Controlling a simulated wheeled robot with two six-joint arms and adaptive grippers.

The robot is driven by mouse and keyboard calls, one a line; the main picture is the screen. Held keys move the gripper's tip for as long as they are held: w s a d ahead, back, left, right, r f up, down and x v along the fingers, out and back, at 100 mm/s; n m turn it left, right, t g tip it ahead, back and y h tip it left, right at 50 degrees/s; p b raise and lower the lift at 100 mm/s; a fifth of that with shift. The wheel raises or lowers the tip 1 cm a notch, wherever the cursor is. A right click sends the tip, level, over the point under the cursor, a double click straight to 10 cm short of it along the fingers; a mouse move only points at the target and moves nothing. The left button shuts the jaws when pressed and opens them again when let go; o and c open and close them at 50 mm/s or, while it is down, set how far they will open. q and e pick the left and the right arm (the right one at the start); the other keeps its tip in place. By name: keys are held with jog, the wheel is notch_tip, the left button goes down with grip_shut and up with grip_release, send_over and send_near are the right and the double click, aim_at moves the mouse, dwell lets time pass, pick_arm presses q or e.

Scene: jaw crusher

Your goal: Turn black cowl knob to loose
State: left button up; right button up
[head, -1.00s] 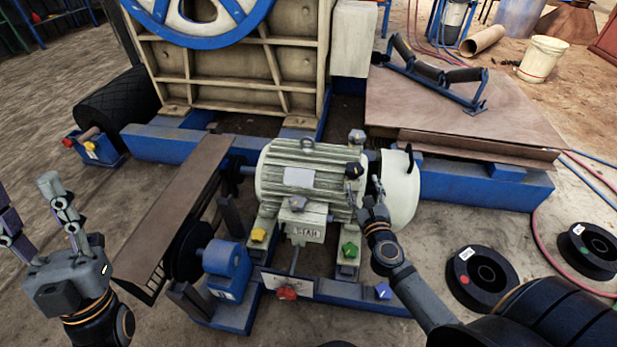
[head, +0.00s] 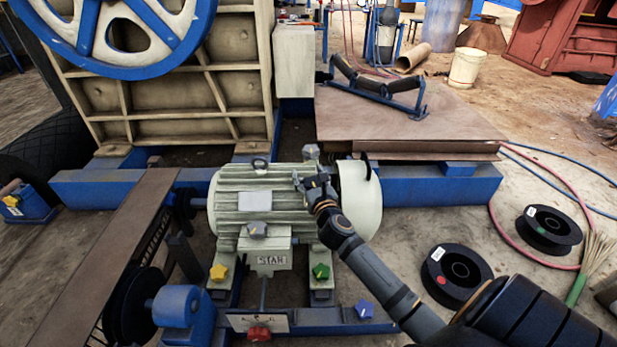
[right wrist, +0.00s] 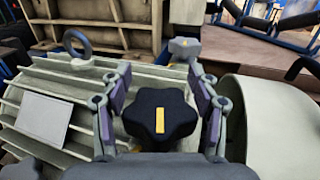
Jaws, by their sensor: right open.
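The black cowl knob (right wrist: 160,115) is a star-shaped knob with a yellow bar, seen between the fingers in the right wrist view. The bar runs nearly straight up the picture. My right gripper (right wrist: 157,78) is open, with one finger on each side of the knob; I cannot tell whether either touches it. In the head view my right gripper (head: 308,178) is at the motor's right end and largely hides the knob. The pale motor (head: 235,190) has a light cowl (head: 360,195) on its right. My left gripper is out of view.
A grey knob (head: 312,152) stands just behind the right gripper. A lifting eye (right wrist: 77,43) rises from the motor top. Yellow (head: 218,272), green (head: 321,271), red (head: 259,333) and blue (head: 364,310) knobs sit lower. Black spools (head: 457,275) lie on the floor at right.

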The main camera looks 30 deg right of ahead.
jog(key=shift+w, duration=0.25)
jog(key=c, duration=1)
jog(key=shift+c, duration=0.5)
